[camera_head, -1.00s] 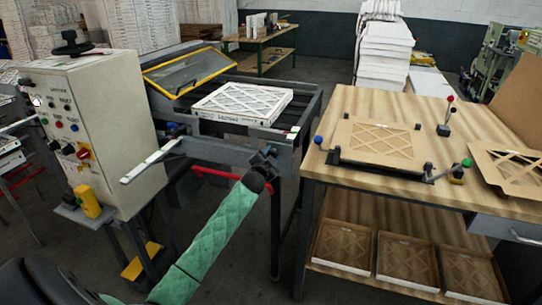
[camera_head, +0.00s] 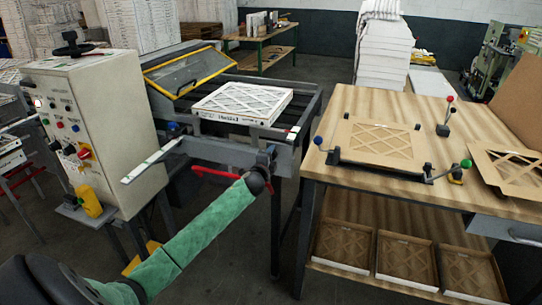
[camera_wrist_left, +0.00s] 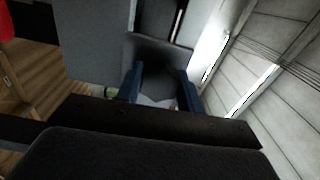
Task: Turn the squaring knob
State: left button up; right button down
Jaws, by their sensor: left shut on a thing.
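A white boxed filter (camera_head: 242,102) with a lattice face lies on the machine's frame (camera_head: 308,108). My left gripper (camera_head: 266,157) is at the front right of this frame, at the end of my green-sleeved arm. It is shut on a small dark part, which I take to be the squaring knob, mostly hidden in the head view. In the left wrist view, the blue-grey fingers (camera_wrist_left: 160,88) stand on either side of this dark knob (camera_wrist_left: 160,72), in front of a grey plate. The knob's angle cannot be told. My right gripper is not in view.
A wooden workbench (camera_head: 450,115) with a brown lattice sheet (camera_head: 380,142) and ball-ended levers stands close on the right.

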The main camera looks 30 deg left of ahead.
pick_arm(q)
jog(key=shift+m, duration=0.3)
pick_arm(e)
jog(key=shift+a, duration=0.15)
pick_arm(q)
jog(key=o, duration=1)
jog(key=b+v, duration=0.2)
jog(key=v, duration=0.5)
jog(key=shift+s, duration=0.4)
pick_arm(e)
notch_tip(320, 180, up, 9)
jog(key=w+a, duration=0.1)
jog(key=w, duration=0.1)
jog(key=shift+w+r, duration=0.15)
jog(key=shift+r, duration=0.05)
pick_arm(q)
jog(key=shift+d, duration=0.1)
